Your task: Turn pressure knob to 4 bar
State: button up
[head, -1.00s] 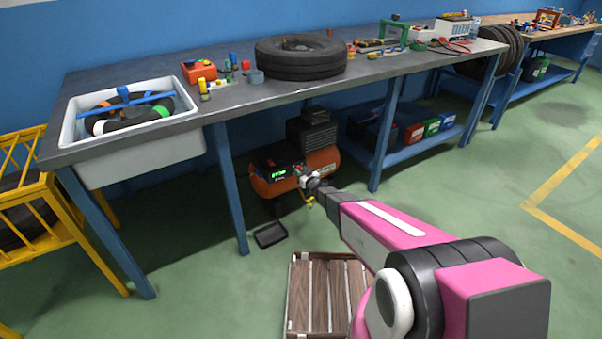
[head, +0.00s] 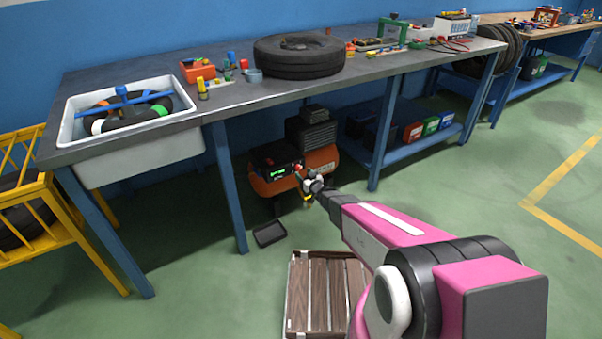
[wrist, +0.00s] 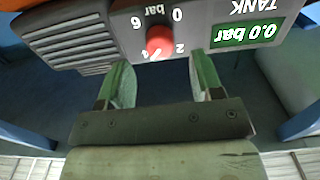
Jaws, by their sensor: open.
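The red pressure knob (wrist: 160,40) sits on the compressor's grey panel (wrist: 205,45), ringed by upside-down marks 0, 2 and 6. A pale mark at its lower edge may be a pointer or the 4; I cannot tell. The TANK display (wrist: 247,33) reads 0.0 bar. In the wrist view my gripper (wrist: 162,75) is open and empty, its green-edged fingers either side of the knob's line, with the knob just beyond the tips. In the head view the orange compressor (head: 322,160) stands under the bench, with my gripper (head: 304,178) close to its front.
The bench (head: 225,100) overhangs the compressor, and a blue leg (head: 228,190) stands to its left. A dark tray (head: 269,234) and a slatted wooden pallet (head: 315,290) lie on the floor. A sink (head: 185,125) holds a tyre. Floor on the right is clear.

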jog(key=v, duration=0.7)
jog(key=s+d+r+m+g+h, duration=0.25)
jog(key=d+r+h, duration=0.2)
jog(key=d, duration=0.25)
jog(key=s+d+r+m+g+h, duration=0.1)
jog(key=d+r+m+g+h, duration=0.15)
jog(key=d+h, duration=0.4)
jog(key=s+d+r+g, duration=0.1)
jog(key=s+r+g, duration=0.2)
jog(key=s, duration=0.4)
jog(key=s+d+r+m+g, duration=0.1)
jog(key=s+r+g, duration=0.2)
jog(key=s, duration=0.4)
jog(key=s+d+r+g+y, duration=0.1)
jog(key=s+d+r+g, duration=0.1)
jog(key=s, duration=0.5)
jog(key=shift+s+r+m+g, duration=0.35)
jog(key=shift+r+g, duration=0.4)
jog(key=shift+g, duration=0.25)
